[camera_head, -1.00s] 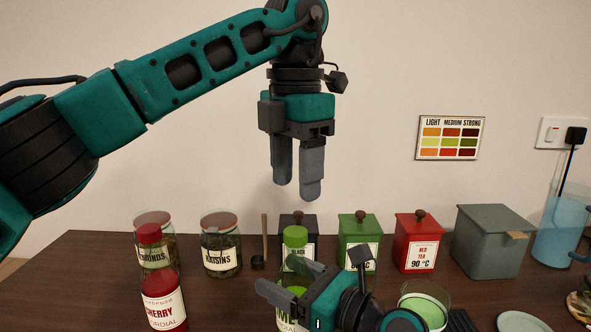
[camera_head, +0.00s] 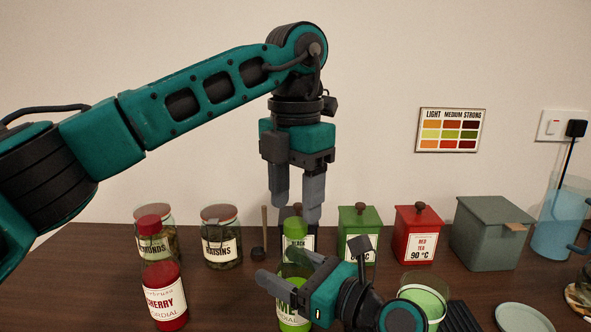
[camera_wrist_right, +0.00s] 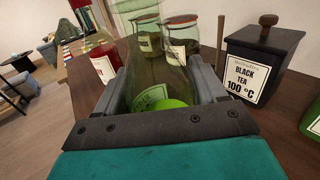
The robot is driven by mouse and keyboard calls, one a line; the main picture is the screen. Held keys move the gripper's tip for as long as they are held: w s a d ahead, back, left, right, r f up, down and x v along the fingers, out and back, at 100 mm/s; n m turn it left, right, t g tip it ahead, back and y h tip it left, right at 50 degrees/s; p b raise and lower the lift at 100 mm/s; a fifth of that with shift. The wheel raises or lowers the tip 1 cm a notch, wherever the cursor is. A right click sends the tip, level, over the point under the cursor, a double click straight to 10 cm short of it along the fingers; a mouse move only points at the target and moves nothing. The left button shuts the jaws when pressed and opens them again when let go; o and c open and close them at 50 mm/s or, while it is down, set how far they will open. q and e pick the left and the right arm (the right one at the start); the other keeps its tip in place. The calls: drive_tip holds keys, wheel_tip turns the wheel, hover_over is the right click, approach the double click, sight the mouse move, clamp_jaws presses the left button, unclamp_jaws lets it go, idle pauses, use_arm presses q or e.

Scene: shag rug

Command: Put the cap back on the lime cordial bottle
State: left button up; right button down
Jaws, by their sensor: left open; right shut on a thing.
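The lime cordial bottle (camera_head: 291,314) stands upright on the counter in the head view, with green liquid, a white label and a clear upper part. The green cap (camera_head: 295,227) is at the top of its neck; I cannot tell whether it is fully seated. My right gripper (camera_head: 272,282) is shut on the bottle from the right and hides part of it. In the right wrist view, the clear bottle (camera_wrist_right: 165,75) lies between the fingers. My left gripper (camera_head: 296,208) is open and points down, its fingertips just above or around the cap; contact cannot be told.
A cherry cordial bottle (camera_head: 166,298) stands to the left. Behind are almond (camera_head: 158,246) and raisin jars (camera_head: 221,250), a black tea box (camera_wrist_right: 256,70), green (camera_head: 360,225) and red (camera_head: 417,245) boxes. A green cup (camera_head: 424,300) stands close right of my right gripper.

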sight(295, 222)
use_arm(q)
drive_tip(key=shift+f, duration=1.55)
clamp_jaws()
drive_tip(key=shift+o, duration=0.7)
unclamp_jaws()
drive_tip(key=shift+r, duration=0.1)
wheel_tip(295, 222, up, 12)
